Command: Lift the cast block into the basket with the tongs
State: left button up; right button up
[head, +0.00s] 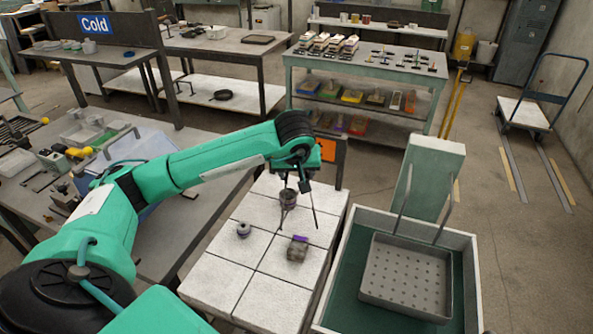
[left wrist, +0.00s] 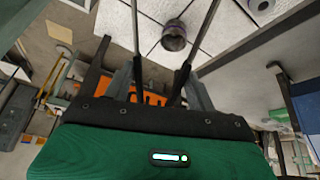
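My left gripper (head: 301,184) points down above the tiled table. It holds the dark tongs (head: 314,207), one leg against each finger; the legs are spread apart with nothing gripped between the tips. The tongs (left wrist: 135,30) and left gripper (left wrist: 158,88) also show in the left wrist view. The cast block (head: 296,251), grey-brown with a purple part on top, sits on the tiles in front of the tongs. The grey perforated basket (head: 405,276) with two tall handles sits in a green-lined tray at the right. My right gripper is out of view.
A dark metal cup (head: 289,198) stands by the tongs' legs; it also shows in the left wrist view (left wrist: 174,36). A small spool-like piece (head: 243,229) stands left of the block. The tray's pale rim (head: 335,268) and an upright slab (head: 427,178) rise at the right.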

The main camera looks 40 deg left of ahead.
pick_arm(q)
notch_tip(320, 180, down, 9)
jog(key=b, duration=0.4)
jog(key=shift+r+b, duration=0.15)
jog(key=shift+b, duration=0.25)
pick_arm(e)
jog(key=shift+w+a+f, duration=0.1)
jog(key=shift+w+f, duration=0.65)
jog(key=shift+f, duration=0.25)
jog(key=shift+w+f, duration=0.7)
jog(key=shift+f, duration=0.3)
